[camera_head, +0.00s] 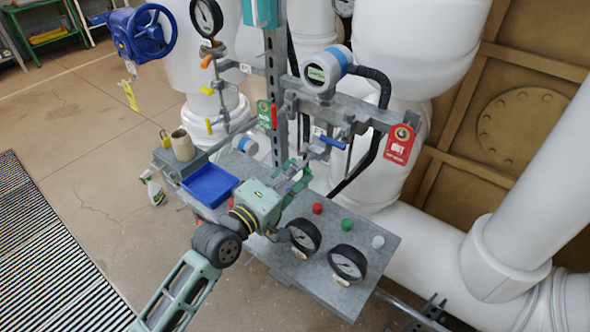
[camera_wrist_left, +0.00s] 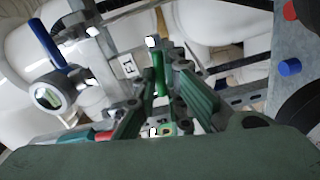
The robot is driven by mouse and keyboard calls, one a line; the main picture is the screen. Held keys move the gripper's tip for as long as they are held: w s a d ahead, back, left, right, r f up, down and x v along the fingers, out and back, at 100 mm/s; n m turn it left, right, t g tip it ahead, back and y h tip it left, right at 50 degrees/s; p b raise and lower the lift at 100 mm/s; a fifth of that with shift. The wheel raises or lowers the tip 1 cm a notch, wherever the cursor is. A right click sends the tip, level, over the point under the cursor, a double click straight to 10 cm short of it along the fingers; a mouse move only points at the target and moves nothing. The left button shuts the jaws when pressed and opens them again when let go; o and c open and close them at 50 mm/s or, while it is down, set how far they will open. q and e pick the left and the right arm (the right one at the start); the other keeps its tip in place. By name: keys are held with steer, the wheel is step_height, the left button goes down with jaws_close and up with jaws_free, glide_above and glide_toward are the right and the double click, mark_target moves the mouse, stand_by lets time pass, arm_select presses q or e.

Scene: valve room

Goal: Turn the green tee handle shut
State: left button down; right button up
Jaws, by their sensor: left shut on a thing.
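The green tee handle (camera_wrist_left: 159,76) shows upright in the middle of the left wrist view, between the fingertips of my left gripper (camera_wrist_left: 163,92). In the head view my left gripper (camera_head: 292,176) reaches in from the lower left to the valve pipework above the grey bench. Its fingers are shut on the handle, which they largely hide in the head view. My right gripper is in neither view.
A blue lever (camera_head: 333,141) sits close by, above and right of my gripper. A blue tray (camera_head: 209,186), black-rimmed gauges (camera_head: 347,263) and coloured buttons (camera_head: 317,208) are on the bench (camera_head: 335,290). A red tag (camera_head: 399,144) hangs at right.

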arm_select(q)
steer(key=shift+m+p, duration=1.75)
steer(key=shift+m, duration=6.05)
steer(key=shift+f, duration=0.1)
steer(key=c, duration=1.8)
jaws_free()
steer(key=shift+c, duration=0.2)
steer(key=v, duration=1.2)
